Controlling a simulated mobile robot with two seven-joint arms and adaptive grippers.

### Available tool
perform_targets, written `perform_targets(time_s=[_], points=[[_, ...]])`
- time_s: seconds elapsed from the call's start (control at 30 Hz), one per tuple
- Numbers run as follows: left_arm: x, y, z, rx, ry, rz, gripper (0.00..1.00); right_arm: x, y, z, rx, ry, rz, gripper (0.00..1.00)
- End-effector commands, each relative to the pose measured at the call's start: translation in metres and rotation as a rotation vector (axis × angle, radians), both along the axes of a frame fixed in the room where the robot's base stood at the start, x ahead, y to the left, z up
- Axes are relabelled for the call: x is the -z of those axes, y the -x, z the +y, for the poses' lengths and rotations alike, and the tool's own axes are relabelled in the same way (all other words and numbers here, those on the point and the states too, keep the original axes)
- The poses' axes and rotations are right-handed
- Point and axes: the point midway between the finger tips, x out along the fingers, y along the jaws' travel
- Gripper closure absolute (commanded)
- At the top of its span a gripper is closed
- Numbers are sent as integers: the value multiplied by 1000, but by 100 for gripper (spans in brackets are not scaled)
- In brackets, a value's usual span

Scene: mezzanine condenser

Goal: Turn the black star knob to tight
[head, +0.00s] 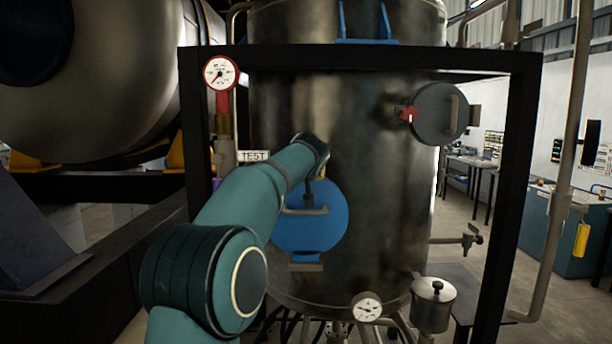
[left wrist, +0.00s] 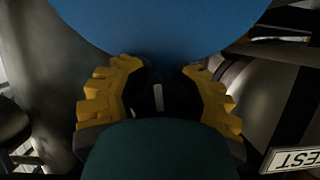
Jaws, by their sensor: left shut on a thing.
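The blue round hatch cover (head: 325,225) is on the front of the steel vessel, with a bar handle (head: 305,211) across it. My left arm reaches to its upper edge and hides most of my left gripper (head: 322,174) in the head view. In the left wrist view the blue cover (left wrist: 160,25) fills the top. The yellow fingers of my left gripper (left wrist: 160,92) are on either side of the black knob (left wrist: 158,97), which bears a white mark, and are shut on it. The knob's star outline is mostly hidden. My right gripper is not in view.
A black frame (head: 360,57) surrounds the vessel (head: 385,180). A grey hatch (head: 437,112) with a red knob (head: 408,114) is at upper right. A small pot (head: 433,305) stands at lower right.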

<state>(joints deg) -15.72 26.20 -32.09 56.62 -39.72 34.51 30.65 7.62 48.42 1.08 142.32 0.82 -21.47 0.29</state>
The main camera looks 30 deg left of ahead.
Motion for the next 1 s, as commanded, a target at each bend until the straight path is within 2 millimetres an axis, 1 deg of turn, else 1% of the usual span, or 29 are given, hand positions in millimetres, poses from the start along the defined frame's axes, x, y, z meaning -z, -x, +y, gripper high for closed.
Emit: perform_targets(time_s=[0.03,0.3,0.9,0.93,0.97,1.0], points=[[-4,1,0,2,-28,8,100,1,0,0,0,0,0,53],[-4,1,1,2,-126,68,100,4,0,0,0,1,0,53],[-4,1,1,2,-157,87,100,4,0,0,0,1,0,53],[-4,1,1,2,-157,87,63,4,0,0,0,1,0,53],[-4,1,1,2,-156,88,52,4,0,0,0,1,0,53],[-4,1,1,2,-156,88,38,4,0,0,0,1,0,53]])
